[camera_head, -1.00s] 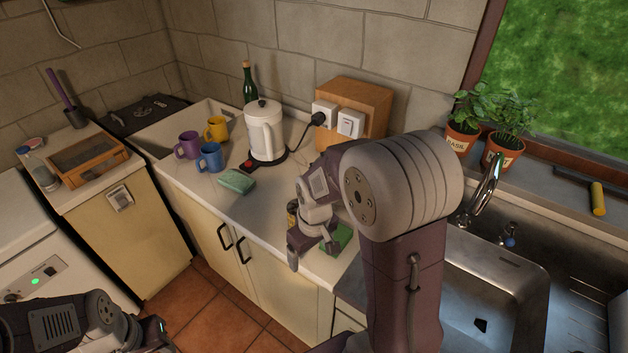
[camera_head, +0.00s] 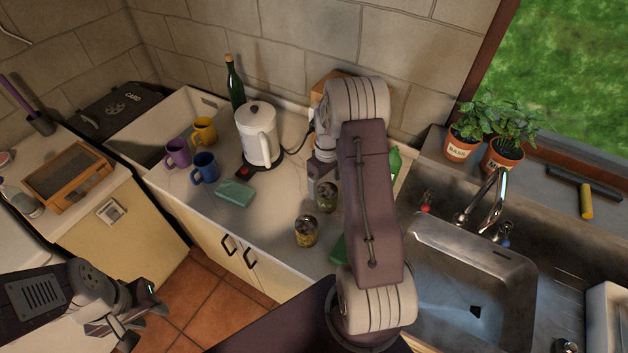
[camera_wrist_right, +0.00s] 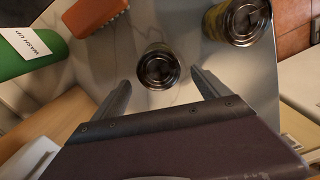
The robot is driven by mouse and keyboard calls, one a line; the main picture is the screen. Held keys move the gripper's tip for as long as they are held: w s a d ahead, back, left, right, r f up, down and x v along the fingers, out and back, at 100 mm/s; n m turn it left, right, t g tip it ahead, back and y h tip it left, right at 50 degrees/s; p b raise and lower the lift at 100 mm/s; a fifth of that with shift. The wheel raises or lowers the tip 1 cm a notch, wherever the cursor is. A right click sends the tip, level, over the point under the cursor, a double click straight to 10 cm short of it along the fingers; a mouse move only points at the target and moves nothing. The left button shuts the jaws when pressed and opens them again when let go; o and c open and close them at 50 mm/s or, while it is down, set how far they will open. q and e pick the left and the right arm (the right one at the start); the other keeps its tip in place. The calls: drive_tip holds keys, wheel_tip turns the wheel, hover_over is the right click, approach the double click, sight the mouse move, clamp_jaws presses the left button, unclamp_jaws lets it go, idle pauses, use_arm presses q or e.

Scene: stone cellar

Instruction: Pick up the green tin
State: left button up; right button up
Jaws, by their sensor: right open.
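Two tins stand upright close together on the white counter. The rear one, the greenish tin (camera_head: 326,196), has a dull green label. The yellow-labelled tin (camera_head: 307,231) is nearer the counter's front edge. My right gripper (camera_wrist_right: 161,79) is open and points down from above. In the right wrist view the greenish tin (camera_wrist_right: 158,67) shows its metal top between and just beyond the fingertips, apart from them. The yellow tin (camera_wrist_right: 238,20) is beyond the right finger. In the head view my forearm hides much of this gripper. My left gripper (camera_head: 140,318) hangs low over the floor, away from the counter.
A green washing-up bottle (camera_wrist_right: 22,55) and an orange brush (camera_wrist_right: 95,12) stand near the right gripper. A white kettle (camera_head: 258,135), mugs (camera_head: 205,167) and a teal sponge (camera_head: 235,193) are left of the tins. The sink (camera_head: 465,265) is to the right.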

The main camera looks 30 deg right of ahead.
sight(326, 189)
drive_tip(key=shift+w+r, duration=0.1)
drive_tip(key=shift+w, duration=0.05)
drive_tip(key=shift+s+r, duration=0.2)
drive_tip(key=shift+s, duration=0.15)
drive_tip(key=shift+s+f+p, duration=0.4)
drive_tip(key=shift+s+f, duration=0.2)
drive_tip(key=shift+s, duration=0.1)
drive_tip(key=shift+w+f, duration=0.2)
drive_tip(key=shift+f, duration=0.4)
drive_tip(key=shift+w+f, duration=0.15)
drive_tip(key=shift+f, duration=0.4)
drive_tip(key=shift+w+f, duration=0.2)
drive_tip(key=shift+w, duration=0.05)
drive_tip(key=shift+f+p, duration=0.3)
drive_tip(key=shift+p, duration=0.25)
drive_tip(key=f, duration=0.2)
drive_tip(key=f+p, duration=0.1)
drive_tip(key=shift+s+d+f+p, duration=0.1)
drive_tip(key=shift+s+f+p, duration=0.2)
drive_tip(key=shift+s+f, duration=0.1)
drive_tip(key=shift+f, duration=0.25)
drive_tip(key=shift+w+f, duration=0.1)
drive_tip(key=shift+w, duration=0.15)
use_arm(q)
drive_tip(key=r, duration=0.2)
drive_tip(key=s+r, duration=0.1)
drive_tip(key=r, duration=0.1)
use_arm(e)
drive_tip(key=shift+s, duration=0.1)
drive_tip(key=c, duration=1.5)
